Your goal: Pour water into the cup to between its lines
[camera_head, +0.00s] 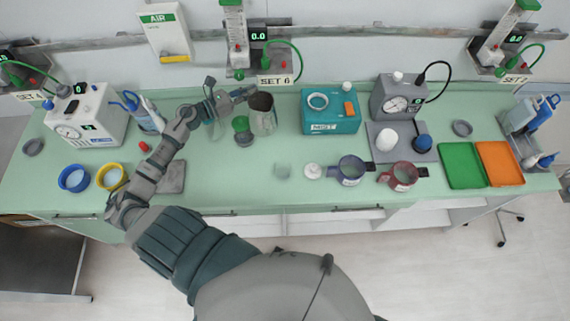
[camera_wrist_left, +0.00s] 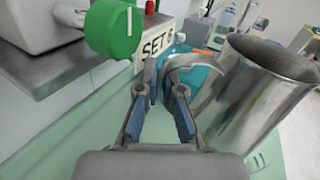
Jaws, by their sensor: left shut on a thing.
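A grey metal jug (camera_head: 263,118) is near the back of the green counter, below the SET 6 sign. It looks upright; I cannot tell whether its base touches the counter. Its open rim shows, but no water can be made out inside. My left gripper (camera_head: 246,95) is at the jug's left side, shut on its handle. In the left wrist view the gripper's fingers (camera_wrist_left: 165,98) are around the curved handle, with the jug (camera_wrist_left: 258,95) to the right. A small clear cup (camera_head: 283,171) stands nearer the front edge; its lines are too small to see.
A green-lidded item (camera_head: 242,130) stands just left of the jug. A teal box (camera_head: 331,112) is to its right. A white round item (camera_head: 313,171) and a blue-grey ringed holder (camera_head: 350,168) stand right of the cup.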

